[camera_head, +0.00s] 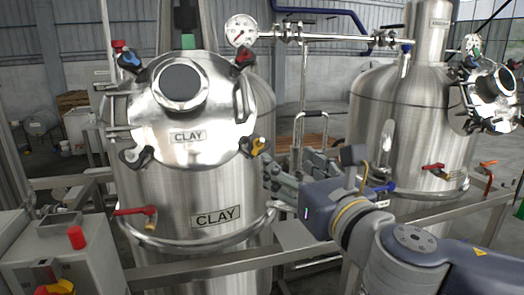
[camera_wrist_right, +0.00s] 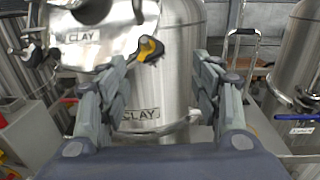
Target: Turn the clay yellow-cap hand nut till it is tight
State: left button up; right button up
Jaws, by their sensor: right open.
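The yellow-cap hand nut (camera_head: 258,146) sits at the lower right rim of the round lid (camera_head: 212,141) on the steel tank labelled CLAY (camera_head: 180,207). It also shows in the right wrist view (camera_wrist_right: 149,47), ahead of my fingers and nearer the left finger. My right gripper (camera_head: 288,172) is open and empty, just right of and slightly below the nut, apart from it. In the right wrist view its two fingers (camera_wrist_right: 160,75) stand wide apart. My left gripper is not in view.
A red-handled valve (camera_head: 135,211) juts from the tank's lower left. A steel rail (camera_head: 200,268) crosses in front. A second tank (camera_head: 400,120) stands at right behind my right arm.

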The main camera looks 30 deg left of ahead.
aim_at(261, 148)
jog(key=w+a+p, duration=0.1)
jog(key=a, duration=0.1)
jog(key=w+a+n+p, duration=0.1)
jog(key=a, duration=0.2)
jog(key=w+a+n+p, duration=0.1)
jog(key=a, duration=0.1)
jog(key=shift+a, duration=0.2)
jog(key=shift+p+x, duration=0.5)
jog(key=shift+x, duration=0.4)
jog(key=shift+c, duration=0.6)
jog(key=shift+d, duration=0.1)
jog(key=c, duration=1)
